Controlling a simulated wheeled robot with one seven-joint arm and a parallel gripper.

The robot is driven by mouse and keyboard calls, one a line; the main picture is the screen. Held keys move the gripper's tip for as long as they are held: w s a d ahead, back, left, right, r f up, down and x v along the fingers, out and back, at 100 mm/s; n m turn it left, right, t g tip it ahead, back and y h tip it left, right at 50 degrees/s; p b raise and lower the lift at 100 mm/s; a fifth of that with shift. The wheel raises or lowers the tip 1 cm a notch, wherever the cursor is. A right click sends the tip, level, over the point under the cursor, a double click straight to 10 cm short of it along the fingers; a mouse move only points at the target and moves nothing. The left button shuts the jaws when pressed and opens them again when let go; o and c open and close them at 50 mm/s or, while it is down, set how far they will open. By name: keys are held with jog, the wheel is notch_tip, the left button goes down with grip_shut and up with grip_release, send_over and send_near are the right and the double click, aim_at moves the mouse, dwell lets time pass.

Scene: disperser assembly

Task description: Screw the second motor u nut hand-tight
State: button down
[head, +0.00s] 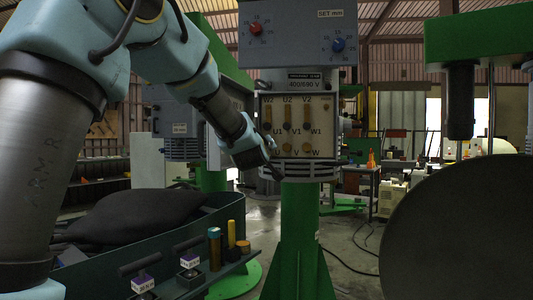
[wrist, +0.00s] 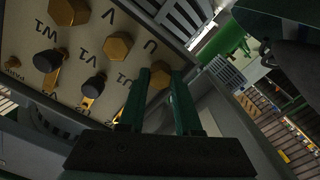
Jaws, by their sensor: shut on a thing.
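My gripper (wrist: 161,75) has its two green fingers on either side of the brass hex nut (wrist: 160,77) beside the label U, at the panel's edge, and is shut on it. The terminal panel (wrist: 75,75) fills the upper left of the wrist view. Another brass nut sits by V (wrist: 117,47) and a third is farther left (wrist: 68,10). In the head view my gripper (head: 271,163) is at the lower left of the terminal panel (head: 297,105), in front of the U terminal, which it hides. How far the nut is threaded cannot be told.
Brass link bars (head: 286,112) and dark-topped posts (wrist: 47,62) sit beside the gripped nut. A blue bin (head: 205,222) with a shelf of tools and brass parts stands lower left. A large dark round shape (head: 465,235) fills the right, under a green machine arm (head: 478,40).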

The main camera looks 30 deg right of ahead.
jog(key=m, duration=0.5)
jog(key=shift+f+m, duration=0.1)
jog(key=shift+m, duration=0.2)
dwell(0.4)
jog(key=c, duration=0.6)
grip_release()
jog(key=b+v, duration=0.2)
jog(key=v, duration=0.9)
jog(key=shift+b, duration=0.3)
jog(key=shift+d, duration=0.1)
